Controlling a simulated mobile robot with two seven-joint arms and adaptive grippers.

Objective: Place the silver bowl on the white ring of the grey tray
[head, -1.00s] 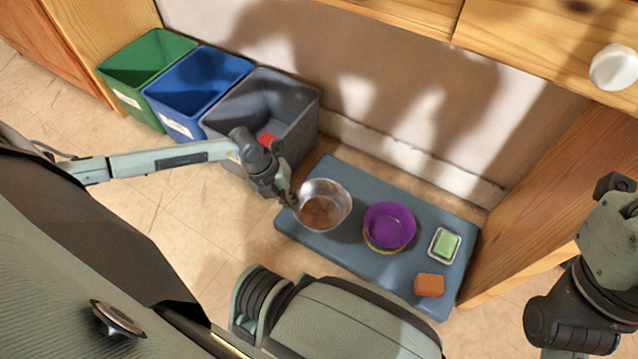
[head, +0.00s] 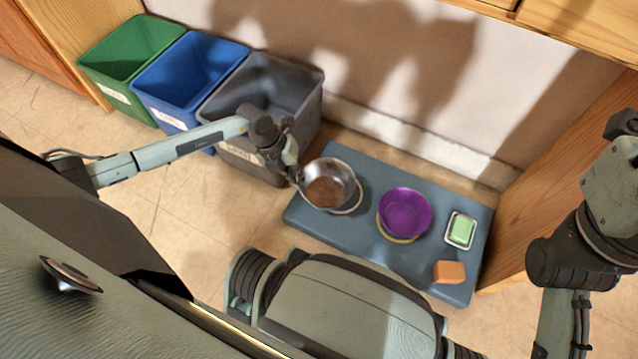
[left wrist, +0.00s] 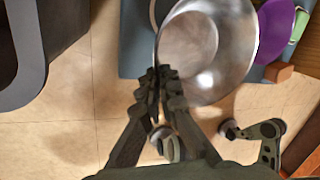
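The silver bowl (head: 328,180) is over the left part of the grey tray (head: 420,272) in the head view, with a brownish reflection inside. Part of the white ring (head: 350,211) shows as a thin arc below the bowl's lower right edge; the bowl hides the rest. My left gripper (head: 297,178) is at the bowl's left rim. In the left wrist view its fingers (left wrist: 160,82) are closed on the rim of the bowl (left wrist: 222,50). The bowl looks slightly above the tray, but its underside is hidden. My right arm is at the right edge; its gripper is out of view.
A purple bowl (head: 404,212) with a yellow rim beneath it, a green sponge in a small dish (head: 461,231) and an orange block (head: 449,272) are on the tray's right part. Green (head: 128,62), blue (head: 190,78) and grey (head: 266,90) bins stand left of the tray.

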